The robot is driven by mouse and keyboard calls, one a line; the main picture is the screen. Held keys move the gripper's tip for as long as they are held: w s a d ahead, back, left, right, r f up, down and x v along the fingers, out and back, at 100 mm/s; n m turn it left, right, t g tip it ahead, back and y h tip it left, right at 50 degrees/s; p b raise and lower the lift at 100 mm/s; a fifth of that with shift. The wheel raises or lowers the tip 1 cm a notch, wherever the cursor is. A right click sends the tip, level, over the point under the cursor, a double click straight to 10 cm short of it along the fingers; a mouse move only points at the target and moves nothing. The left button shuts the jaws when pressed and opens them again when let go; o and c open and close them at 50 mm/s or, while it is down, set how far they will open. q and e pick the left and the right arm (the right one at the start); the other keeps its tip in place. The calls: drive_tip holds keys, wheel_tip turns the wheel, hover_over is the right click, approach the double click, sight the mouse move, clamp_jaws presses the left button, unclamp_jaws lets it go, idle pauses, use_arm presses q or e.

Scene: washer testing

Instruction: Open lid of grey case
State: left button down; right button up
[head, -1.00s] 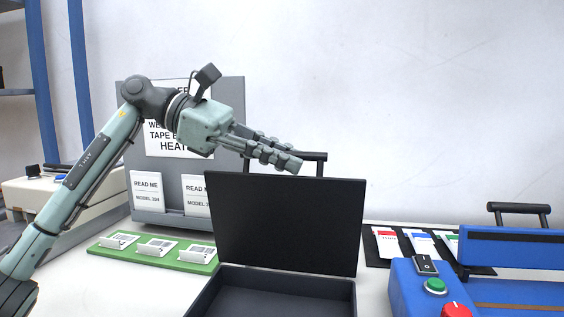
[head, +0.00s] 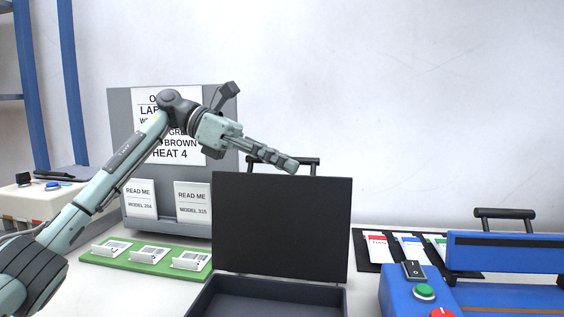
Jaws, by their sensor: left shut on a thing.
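The grey case is dark, with a shallow empty tray (head: 275,297) in the head view's lower middle. Its lid (head: 281,225) stands about upright on the rear edge, its dark inner face towards me. A black handle (head: 307,161) sticks up behind the lid's top edge. My left gripper (head: 292,166) reaches in from the left and is shut on the handle, its fingertips at the lid's top edge. The exact contact is small and partly hidden. My right gripper is not in view.
A green board (head: 140,268) with several white labels lies left of the case. A grey sign stand (head: 118,125) is behind it. A blue machine (head: 405,290) stands close on the right, and a black card mat (head: 362,262) lies at back right.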

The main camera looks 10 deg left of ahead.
use_arm(q)
drive_tip(key=shift+r, duration=0.35)
drive_tip(key=c, duration=1.6)
unclamp_jaws()
drive_tip(key=shift+s, duration=0.1)
drive_tip(key=shift+a+f, duration=0.1)
drive_tip(key=shift+a, duration=0.25)
drive_tip(key=v, duration=1.1)
drive_tip(key=shift+a+r, duration=0.1)
drive_tip(key=shift+r, duration=0.2)
